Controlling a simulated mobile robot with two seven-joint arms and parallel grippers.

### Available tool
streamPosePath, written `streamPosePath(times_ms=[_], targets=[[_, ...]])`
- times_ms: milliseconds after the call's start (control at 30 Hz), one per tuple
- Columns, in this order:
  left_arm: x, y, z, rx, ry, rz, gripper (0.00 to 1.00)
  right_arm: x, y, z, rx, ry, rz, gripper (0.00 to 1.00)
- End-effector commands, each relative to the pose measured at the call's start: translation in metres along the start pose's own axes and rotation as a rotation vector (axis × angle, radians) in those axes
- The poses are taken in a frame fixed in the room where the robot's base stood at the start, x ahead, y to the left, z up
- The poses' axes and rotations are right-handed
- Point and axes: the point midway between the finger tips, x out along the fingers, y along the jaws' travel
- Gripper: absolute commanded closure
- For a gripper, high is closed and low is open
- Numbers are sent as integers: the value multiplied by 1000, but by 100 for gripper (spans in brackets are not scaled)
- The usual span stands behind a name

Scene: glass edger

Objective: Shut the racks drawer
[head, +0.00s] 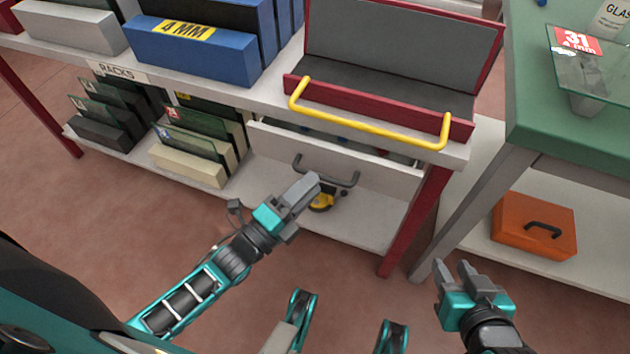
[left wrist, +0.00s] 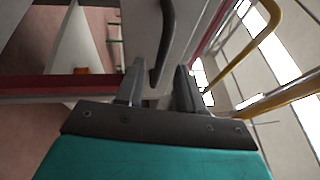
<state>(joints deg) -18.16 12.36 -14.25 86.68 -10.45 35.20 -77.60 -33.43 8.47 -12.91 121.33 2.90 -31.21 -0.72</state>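The drawer (head: 385,172) under the white bench top has a pale front and stands partly open; a strip of its inside shows above the front. Its dark bar handle (head: 335,177) also shows in the left wrist view (left wrist: 166,42). My left gripper (head: 312,182) is at the handle in the head view and covers part of the area below it. In the left wrist view its two fingers (left wrist: 158,88) are apart, with the handle bar between them and gaps beside it. My right gripper (head: 457,268) is open and empty, low at the right, away from the drawer.
A yellow rail (head: 370,127) on a red and grey tray overhangs the drawer. A RACKS label (head: 117,72) sits on the bench edge above glass racks. A red bench leg (head: 415,220) stands right of the drawer. An orange case (head: 533,226) lies under the green table.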

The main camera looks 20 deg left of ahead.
Motion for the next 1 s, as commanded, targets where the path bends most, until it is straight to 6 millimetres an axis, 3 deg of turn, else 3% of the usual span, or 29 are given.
streamPosePath(times_ms=[200,533,900,1000], targets=[[21,0,0,-1,-1,-1,63,1,-1,-4,0,14,-4,63],[24,0,0,-1,-1,1,63,2,-3,-5,8,15,-5,63],[24,0,0,-1,-1,1,98,2,-3,-4,8,12,-5,63],[24,0,0,-1,0,1,100,2,-3,-3,8,11,-5,63]])
